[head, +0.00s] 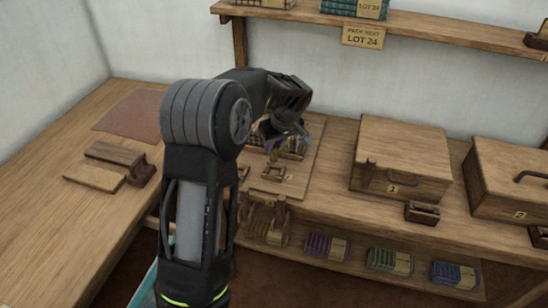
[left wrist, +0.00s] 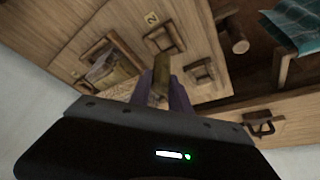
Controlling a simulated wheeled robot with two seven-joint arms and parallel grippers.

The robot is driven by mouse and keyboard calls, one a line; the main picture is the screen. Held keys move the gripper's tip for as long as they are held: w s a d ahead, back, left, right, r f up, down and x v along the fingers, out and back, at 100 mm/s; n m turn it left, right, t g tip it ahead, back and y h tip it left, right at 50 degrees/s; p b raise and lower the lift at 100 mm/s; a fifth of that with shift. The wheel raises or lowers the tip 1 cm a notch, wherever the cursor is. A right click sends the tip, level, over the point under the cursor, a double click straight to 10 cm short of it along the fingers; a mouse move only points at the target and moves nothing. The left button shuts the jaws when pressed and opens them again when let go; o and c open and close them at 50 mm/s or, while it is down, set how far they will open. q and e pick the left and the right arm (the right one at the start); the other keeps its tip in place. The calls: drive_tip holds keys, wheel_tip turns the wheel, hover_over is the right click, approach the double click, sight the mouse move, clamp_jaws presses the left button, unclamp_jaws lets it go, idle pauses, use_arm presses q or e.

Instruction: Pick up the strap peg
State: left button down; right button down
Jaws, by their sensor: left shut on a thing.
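My left gripper (head: 282,132) reaches over the wooden bench behind its own arm, and its fingertips are hard to make out in the head view. In the left wrist view its two fingers (left wrist: 161,92) are shut on a small, narrow brown block (left wrist: 161,70), which looks like the strap peg. The block sticks out past the fingertips, above a wooden board (left wrist: 205,45). Whether it touches the board I cannot tell. The arm hides part of the board in the head view. My right gripper is not in view.
A box marked 1 (head: 400,148) and another wooden box (head: 515,170) stand to the right. Small wooden brackets (head: 274,172) sit on the board. Folded cloth bundles (head: 390,261) lie on the lower shelf. Wooden blocks (head: 115,153) lie on the left table, whose front is clear.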

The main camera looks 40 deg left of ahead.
use_arm(q)
drive_tip(key=shift+r, duration=1.95)
drive_tip(key=shift+f, duration=0.1)
